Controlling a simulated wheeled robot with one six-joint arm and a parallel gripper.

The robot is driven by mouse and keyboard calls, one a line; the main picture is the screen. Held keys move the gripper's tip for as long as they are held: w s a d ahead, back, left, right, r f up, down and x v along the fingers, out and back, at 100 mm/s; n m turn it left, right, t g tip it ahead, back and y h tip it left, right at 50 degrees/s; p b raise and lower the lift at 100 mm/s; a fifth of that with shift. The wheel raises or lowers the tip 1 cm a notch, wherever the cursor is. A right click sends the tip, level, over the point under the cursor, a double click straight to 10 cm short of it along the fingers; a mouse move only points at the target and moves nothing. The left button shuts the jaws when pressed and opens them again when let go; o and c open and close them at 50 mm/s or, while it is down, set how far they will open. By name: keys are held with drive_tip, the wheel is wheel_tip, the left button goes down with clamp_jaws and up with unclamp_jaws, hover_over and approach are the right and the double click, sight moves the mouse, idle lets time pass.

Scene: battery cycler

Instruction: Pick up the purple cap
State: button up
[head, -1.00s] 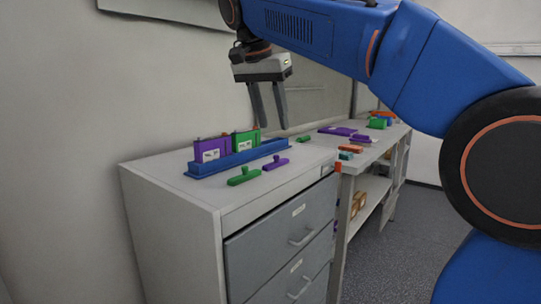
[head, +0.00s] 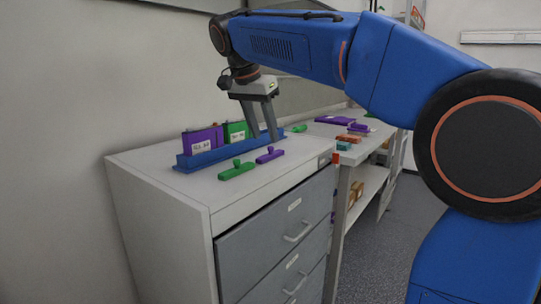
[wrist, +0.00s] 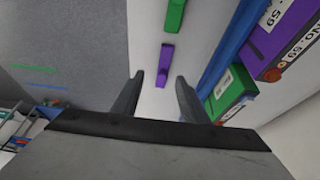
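The purple cap (head: 269,155) lies on the light grey cabinet top, near its front edge, in the head view. In the wrist view the purple cap (wrist: 162,72) lies ahead of and between the fingers. My gripper (head: 262,138) is open and empty, above and behind the purple cap. The finger tips do not touch the cap.
A green cap (head: 237,171) lies left of the purple cap. Behind them a blue holder (head: 205,158) carries a purple module (head: 203,140) and a green module (head: 236,132), close to the gripper. A lower bench with several coloured parts stands farther back.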

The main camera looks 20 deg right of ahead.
sight(269, 149)
drive_tip(key=shift+w+x, duration=0.2)
drive_tip(key=shift+x, duration=1.45)
drive_tip(key=shift+w+x, duration=0.15)
drive_tip(key=shift+x, duration=1.5)
drive_tip(key=shift+r, duration=0.1)
clamp_jaws()
